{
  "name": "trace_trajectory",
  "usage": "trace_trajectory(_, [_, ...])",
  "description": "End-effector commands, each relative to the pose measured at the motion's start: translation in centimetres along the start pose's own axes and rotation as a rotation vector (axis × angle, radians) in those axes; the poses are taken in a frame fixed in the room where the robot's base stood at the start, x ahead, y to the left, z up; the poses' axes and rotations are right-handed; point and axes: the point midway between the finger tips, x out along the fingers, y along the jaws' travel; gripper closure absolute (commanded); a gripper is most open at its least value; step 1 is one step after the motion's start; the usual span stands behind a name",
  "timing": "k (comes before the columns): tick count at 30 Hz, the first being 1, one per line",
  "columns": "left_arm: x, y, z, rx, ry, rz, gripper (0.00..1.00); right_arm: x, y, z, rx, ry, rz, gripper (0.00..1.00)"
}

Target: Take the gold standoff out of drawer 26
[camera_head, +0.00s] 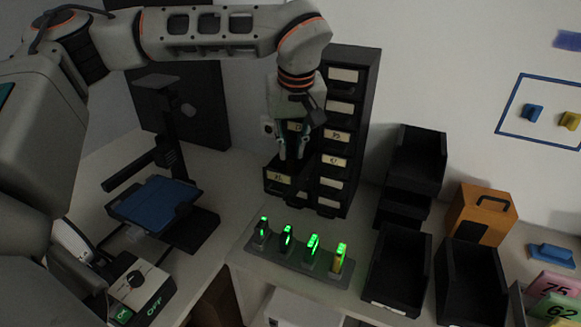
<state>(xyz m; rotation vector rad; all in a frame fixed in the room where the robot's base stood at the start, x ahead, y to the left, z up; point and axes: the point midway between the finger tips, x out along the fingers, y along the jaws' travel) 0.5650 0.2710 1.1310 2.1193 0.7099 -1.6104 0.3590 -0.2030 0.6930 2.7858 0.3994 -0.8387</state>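A black drawer cabinet (352,110) with pale labels stands against the back wall. One drawer (277,190) at its lower left is pulled out; its label is too small to read surely. My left gripper (292,156) hangs from above over this open drawer and points down, its two fingers apart with a gap between them. The fingertips are at or just above the drawer's opening; I cannot tell whether they reach inside. The gold standoff does not show; the drawer's inside is dark and partly behind the fingers. My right gripper is out of view.
A dark rack (285,262) with several green-lit devices stands in front of the cabinet. Black bins (398,270) and an orange box (482,213) stand to the right. A blue-topped stand (155,203) is at the left.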

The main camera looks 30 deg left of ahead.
Motion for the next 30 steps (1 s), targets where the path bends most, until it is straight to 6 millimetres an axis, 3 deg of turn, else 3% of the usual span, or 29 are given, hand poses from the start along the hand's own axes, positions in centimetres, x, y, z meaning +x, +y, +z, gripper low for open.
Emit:
trace_trajectory(10, [4.3,0.1,-0.2,0.001,-0.002,0.0,0.83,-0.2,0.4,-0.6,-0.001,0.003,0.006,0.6])
trace_trajectory(18, [4.6,0.1,-0.2,0.0,0.0,0.001,0.83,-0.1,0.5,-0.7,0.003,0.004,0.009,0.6])
trace_trajectory(20, [4.6,0.1,-0.2,0.0,0.0,0.001,0.99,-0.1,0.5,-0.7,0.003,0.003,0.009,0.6])
trace_trajectory(21, [4.6,0.1,-0.2,0.0,0.0,0.0,1.0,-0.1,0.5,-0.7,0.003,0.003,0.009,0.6])
trace_trajectory(30, [4.5,0.1,-0.2,0.0,0.0,0.001,1.0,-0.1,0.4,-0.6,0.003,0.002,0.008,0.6])
